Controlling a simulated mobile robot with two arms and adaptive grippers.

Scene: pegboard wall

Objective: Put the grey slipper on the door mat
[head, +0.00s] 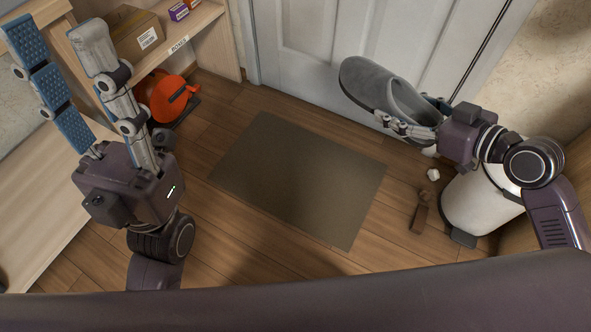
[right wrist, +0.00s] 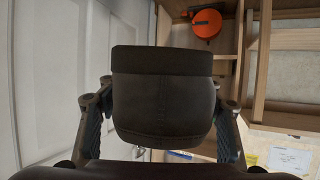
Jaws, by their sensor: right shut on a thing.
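The grey slipper (head: 385,90) is held in the air in front of the white door, at the upper right of the head view. My right gripper (head: 410,125) is shut on its heel end, and its toe points to the upper left. In the right wrist view the slipper (right wrist: 163,95) fills the middle, between the two fingers. The door mat (head: 300,178) lies flat and bare on the wooden floor, to the lower left of the slipper. My left gripper (head: 75,80) is raised at the left, open and empty, with its fingers spread apart.
A white bin (head: 480,205) stands at the right, with a crumpled white piece (head: 433,175) and a brown object (head: 420,214) on the floor beside it. An orange reel (head: 165,97) sits by the shelf, which holds a cardboard box (head: 137,32). The floor around the mat is clear.

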